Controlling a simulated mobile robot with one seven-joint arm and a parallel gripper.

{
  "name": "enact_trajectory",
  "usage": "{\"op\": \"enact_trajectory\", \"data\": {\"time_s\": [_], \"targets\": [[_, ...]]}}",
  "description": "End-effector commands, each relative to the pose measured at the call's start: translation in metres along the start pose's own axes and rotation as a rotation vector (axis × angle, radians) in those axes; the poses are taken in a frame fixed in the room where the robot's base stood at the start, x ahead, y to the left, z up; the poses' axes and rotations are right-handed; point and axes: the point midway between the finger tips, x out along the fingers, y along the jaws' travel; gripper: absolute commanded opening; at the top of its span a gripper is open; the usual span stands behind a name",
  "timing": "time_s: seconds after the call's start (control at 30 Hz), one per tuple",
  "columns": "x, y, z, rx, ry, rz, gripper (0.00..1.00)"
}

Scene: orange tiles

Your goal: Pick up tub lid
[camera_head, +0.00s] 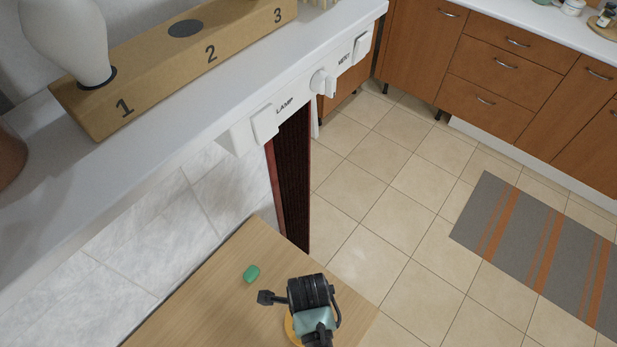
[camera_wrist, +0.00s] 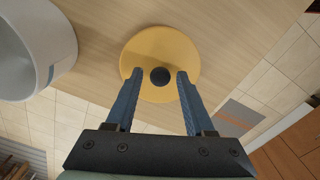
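The tub lid is a round yellow disc with a small black knob, lying on the light wooden table (camera_head: 215,300). In the wrist view the lid (camera_wrist: 183,52) is in the upper middle. My gripper (camera_wrist: 158,75) is open, with its two blue fingers over the lid, one on each side of the black knob (camera_wrist: 160,77) and apart from it. I cannot tell how far the fingertips are above the lid. In the head view only a yellow edge of the lid (camera_head: 291,328) shows; my arm and wrist hide the rest.
A white round container (camera_wrist: 62,35) stands left of the lid in the wrist view. A small green object (camera_head: 251,273) lies on the table. A white shelf with a numbered wooden block (camera_head: 165,62) and switches runs above the table. Tiled floor lies to the right.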

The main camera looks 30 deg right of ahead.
Motion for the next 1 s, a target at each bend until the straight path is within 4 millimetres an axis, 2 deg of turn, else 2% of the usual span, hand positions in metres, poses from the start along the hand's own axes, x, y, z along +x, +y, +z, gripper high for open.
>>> {"op": "enact_trajectory", "data": {"time_s": [0.03, 0.27, 0.67, 0.83, 1.0], "targets": [[0.000, 0.000, 0.000, 0.000, 0.000, 0.000, 0.43], [0.000, 0.000, 0.000, 0.000, 0.000, 0.000, 0.01], [-0.002, 0.000, 0.000, 0.000, 0.000, 0.000, 0.00], [-0.021, -0.001, 0.000, 0.000, -0.002, -0.003, 0.00], [-0.053, -0.001, 0.000, 0.000, -0.002, -0.004, 0.00]]}}
